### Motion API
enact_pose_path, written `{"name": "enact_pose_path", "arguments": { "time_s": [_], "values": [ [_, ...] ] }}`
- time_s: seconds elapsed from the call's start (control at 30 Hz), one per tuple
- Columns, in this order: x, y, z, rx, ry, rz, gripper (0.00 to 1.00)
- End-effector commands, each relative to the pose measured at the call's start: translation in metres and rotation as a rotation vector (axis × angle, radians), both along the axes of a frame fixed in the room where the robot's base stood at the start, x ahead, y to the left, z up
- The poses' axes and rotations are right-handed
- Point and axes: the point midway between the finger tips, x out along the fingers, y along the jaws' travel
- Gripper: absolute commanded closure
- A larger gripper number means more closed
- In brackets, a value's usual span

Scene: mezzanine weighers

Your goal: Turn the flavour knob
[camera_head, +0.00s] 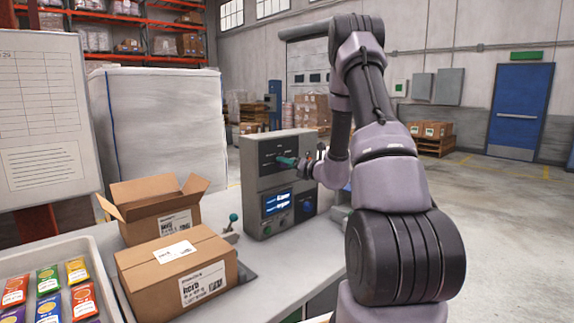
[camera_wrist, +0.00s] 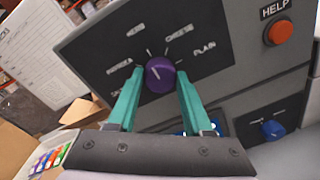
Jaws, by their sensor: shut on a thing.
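The flavour knob (camera_wrist: 159,76) is a round purple knob on a black panel with white marks and labels around it. "PLAIN" reads at its upper right; the other labels are hard to read. The teal fingers of my gripper (camera_wrist: 161,82) stand on either side of the knob and are shut on it. In the head view my gripper (camera_head: 288,161) reaches the upper front of the grey control box (camera_head: 251,167); the knob is hidden there. I cannot tell clearly which label the knob points to.
A red button (camera_wrist: 281,33) under a "HELP" label and a blue knob (camera_wrist: 273,130) are nearby on the box. A lit screen (camera_head: 277,203) is below. A teal-topped lever (camera_head: 232,220), a closed carton (camera_head: 171,279) and an open carton (camera_head: 160,229) stand left of the box.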

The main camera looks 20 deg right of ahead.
Motion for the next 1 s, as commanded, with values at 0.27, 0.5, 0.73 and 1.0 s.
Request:
{"name": "enact_pose_path", "arguments": {
  "time_s": [0.27, 0.5, 0.73, 1.0],
  "values": [
    [0.000, -0.001, 0.000, 0.014, 0.006, -0.002, 1.00],
    [0.000, -0.001, 0.000, 0.013, 0.006, -0.002, 0.38],
    [0.000, -0.001, 0.000, 0.013, 0.005, -0.001, 0.20],
    [-0.010, -0.006, 0.000, 0.014, 0.008, -0.004, 0.20]
  ]
}}
